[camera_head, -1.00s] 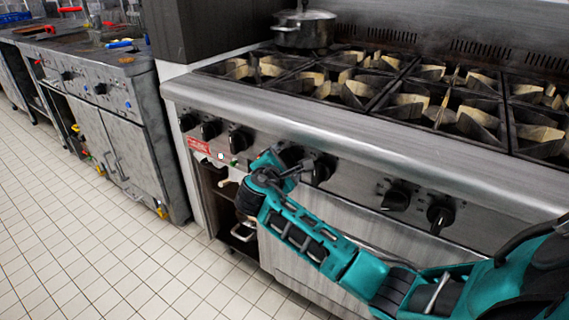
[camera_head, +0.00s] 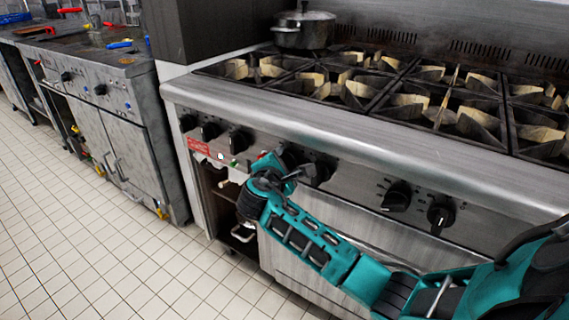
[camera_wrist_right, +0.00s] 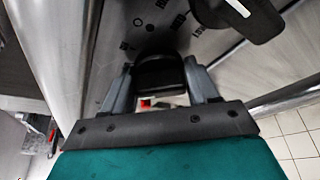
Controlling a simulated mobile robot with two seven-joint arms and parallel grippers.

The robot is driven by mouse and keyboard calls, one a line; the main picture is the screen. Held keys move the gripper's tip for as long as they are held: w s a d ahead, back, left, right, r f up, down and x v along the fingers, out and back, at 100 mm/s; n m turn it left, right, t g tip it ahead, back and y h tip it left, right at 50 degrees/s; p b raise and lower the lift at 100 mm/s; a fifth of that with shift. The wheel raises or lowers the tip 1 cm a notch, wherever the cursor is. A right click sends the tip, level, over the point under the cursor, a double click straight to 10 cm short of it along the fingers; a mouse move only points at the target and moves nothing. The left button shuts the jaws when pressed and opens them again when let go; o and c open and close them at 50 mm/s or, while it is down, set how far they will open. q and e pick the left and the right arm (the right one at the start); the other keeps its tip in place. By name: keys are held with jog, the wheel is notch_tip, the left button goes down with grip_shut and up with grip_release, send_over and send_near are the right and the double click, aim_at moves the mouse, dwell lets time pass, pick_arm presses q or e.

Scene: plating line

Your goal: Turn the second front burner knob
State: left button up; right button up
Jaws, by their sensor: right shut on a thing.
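The steel range (camera_head: 372,150) has a row of black burner knobs along its sloped front panel. My right gripper (camera_head: 290,170) is at the panel, beside a knob (camera_head: 322,168) on its right and partly covering another. In the right wrist view, the gripper (camera_wrist_right: 160,68) has a finger on each side of a black knob (camera_wrist_right: 160,78) and is shut on it. A neighbouring knob (camera_wrist_right: 240,14) with a white mark shows at the upper right there. The held knob's mark is hidden. My left gripper is not in view.
More knobs sit to the left (camera_head: 239,141) and right (camera_head: 397,196) on the panel. A lidded pot (camera_head: 304,30) stands on the back left of the range. A steel counter (camera_head: 128,105) stands further left. The tiled floor (camera_head: 95,235) in front is clear.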

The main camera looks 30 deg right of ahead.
jog(key=shift+f+m+t+b, duration=0.3)
jog(key=shift+m+t+b, duration=0.15)
jog(key=shift+m, duration=0.45)
jog(key=shift+m+t+b, duration=0.35)
jog(key=shift+m+b, duration=0.25)
jog(key=shift+b, duration=0.1)
jog(key=shift+f+m+h+b, duration=0.15)
jog(key=shift+m+h+b, duration=0.15)
jog(key=shift+m+b, duration=0.5)
jog(key=shift+m+t+b, duration=0.6)
jog(key=shift+m+b, duration=0.2)
jog(key=shift+b, duration=0.45)
jog(key=shift+h, duration=0.3)
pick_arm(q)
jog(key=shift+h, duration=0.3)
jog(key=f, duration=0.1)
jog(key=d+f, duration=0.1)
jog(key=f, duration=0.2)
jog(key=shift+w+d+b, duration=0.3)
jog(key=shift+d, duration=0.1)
pick_arm(e)
jog(key=shift+r, duration=0.2)
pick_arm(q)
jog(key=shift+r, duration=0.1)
pick_arm(e)
jog(key=shift+m, duration=0.3)
